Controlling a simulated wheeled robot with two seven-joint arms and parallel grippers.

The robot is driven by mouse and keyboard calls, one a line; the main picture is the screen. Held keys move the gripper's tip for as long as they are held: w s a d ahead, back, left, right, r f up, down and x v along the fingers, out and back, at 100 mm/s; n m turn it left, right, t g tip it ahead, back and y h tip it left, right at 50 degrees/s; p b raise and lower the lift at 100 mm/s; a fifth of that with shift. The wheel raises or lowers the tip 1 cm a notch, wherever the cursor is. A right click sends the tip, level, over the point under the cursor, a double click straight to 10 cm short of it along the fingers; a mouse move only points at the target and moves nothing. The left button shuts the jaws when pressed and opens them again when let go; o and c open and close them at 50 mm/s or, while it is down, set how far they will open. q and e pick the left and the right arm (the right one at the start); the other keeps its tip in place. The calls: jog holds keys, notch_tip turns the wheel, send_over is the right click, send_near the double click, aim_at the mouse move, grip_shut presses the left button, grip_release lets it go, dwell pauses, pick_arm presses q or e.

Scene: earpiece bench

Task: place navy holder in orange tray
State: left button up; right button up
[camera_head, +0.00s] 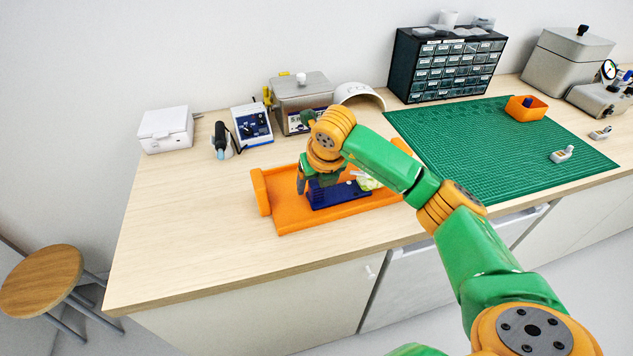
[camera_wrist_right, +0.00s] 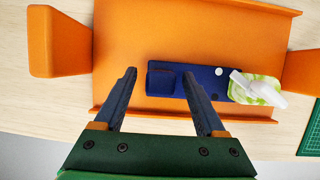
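The orange tray (camera_head: 292,213) lies on the wooden bench, and its flat floor and end blocks show in the right wrist view (camera_wrist_right: 120,45). The navy holder (camera_head: 330,194) lies flat on the tray floor. In the right wrist view the holder (camera_wrist_right: 200,73) has a raised block at its left end and a white-and-green piece (camera_wrist_right: 255,88) at its right end. My right gripper (camera_wrist_right: 160,77) is above the tray, its fingers apart, with the holder's raised block between or below the tips; contact cannot be told. My left gripper is not in view.
A green cutting mat (camera_head: 480,150) with a small orange bin (camera_head: 525,108) lies to the right. A drawer cabinet (camera_head: 445,65), a lidded grey container (camera_head: 300,95) and a white box (camera_head: 166,130) stand at the back. The bench's left front is clear.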

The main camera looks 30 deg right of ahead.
jog(key=shift+r, duration=0.25)
jog(key=shift+s+r, duration=0.1)
jog(key=shift+r, duration=0.25)
jog(key=v, duration=1.1)
jog(key=shift+s, duration=0.1)
